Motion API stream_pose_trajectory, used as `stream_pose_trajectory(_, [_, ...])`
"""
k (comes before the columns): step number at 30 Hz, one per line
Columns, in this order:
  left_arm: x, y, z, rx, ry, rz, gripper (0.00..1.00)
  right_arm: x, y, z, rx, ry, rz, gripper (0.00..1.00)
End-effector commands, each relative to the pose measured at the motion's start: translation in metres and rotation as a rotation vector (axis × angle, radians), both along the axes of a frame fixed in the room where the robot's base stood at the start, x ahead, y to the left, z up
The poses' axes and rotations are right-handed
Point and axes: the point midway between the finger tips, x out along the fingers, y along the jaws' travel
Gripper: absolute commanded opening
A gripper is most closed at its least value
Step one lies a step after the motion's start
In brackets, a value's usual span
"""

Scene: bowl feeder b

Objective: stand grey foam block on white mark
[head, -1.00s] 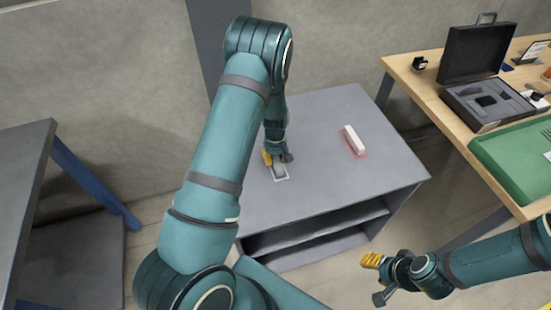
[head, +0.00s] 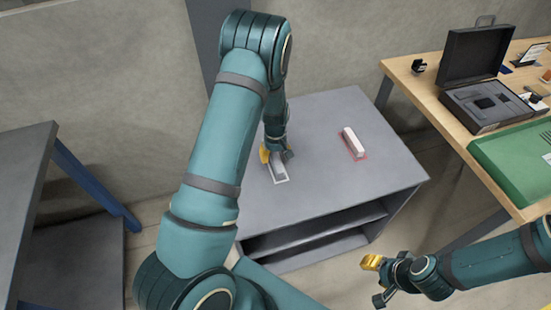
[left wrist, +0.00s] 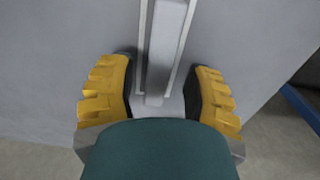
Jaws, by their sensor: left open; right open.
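The grey foam block (head: 279,171) is inside the white mark (head: 281,182), a thin rectangular outline on the grey table. In the left wrist view the block (left wrist: 168,45) runs lengthwise between the white lines (left wrist: 184,58) of the mark. Whether it is on edge or flat is hard to tell. My left gripper (head: 277,156) is open above the block, with one yellow-padded finger (left wrist: 163,84) on each side and gaps between pads and block. The far end of the block is outside the wrist view. My right gripper (head: 376,281) is open and empty, right of the table's front.
A white block (head: 354,142) sits on a red outline (head: 364,158) on the same grey table (head: 320,195). A wooden table (head: 436,101) at the right holds an open black case (head: 476,62) and a green tray (head: 500,165). Another grey table (head: 25,165) stands at the left.

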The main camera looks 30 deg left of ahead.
Motion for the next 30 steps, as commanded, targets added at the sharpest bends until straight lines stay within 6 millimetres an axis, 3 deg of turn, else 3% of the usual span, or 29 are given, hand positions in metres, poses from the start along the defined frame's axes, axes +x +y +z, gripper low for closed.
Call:
stream_pose_trajectory(1, [0.001,-0.001,0.014,0.000,-0.004,-0.001,0.50,-0.001,0.000,0.004,0.000,0.001,0.000,0.47])
stream_pose_trajectory(6, [0.001,0.000,0.050,0.000,-0.004,-0.001,0.50,-0.002,0.000,0.012,0.001,0.005,0.001,0.47])
stream_pose_trajectory(12, [0.001,0.000,0.081,-0.001,-0.002,0.000,0.50,-0.002,0.000,0.018,0.001,0.004,0.000,0.47])
stream_pose_trajectory(16, [0.000,-0.001,0.090,-0.001,-0.001,-0.001,0.50,-0.001,0.000,0.020,0.001,0.003,-0.001,0.47])
stream_pose_trajectory(19, [-0.008,-0.010,0.083,-0.011,0.002,-0.033,0.50,-0.001,0.000,0.020,0.001,0.002,-0.002,0.47])
stream_pose_trajectory(23, [-0.040,-0.051,0.044,-0.060,-0.012,-0.170,0.50,-0.001,0.000,0.020,0.001,0.002,-0.002,0.47])
stream_pose_trajectory(25, [-0.067,-0.085,0.022,-0.101,-0.035,-0.282,0.50,-0.001,0.000,0.020,0.000,0.001,-0.003,0.47])
stream_pose_trajectory(30, [-0.131,-0.166,0.000,-0.204,-0.132,-0.534,0.50,-0.001,0.000,0.020,0.001,0.002,-0.002,0.47])
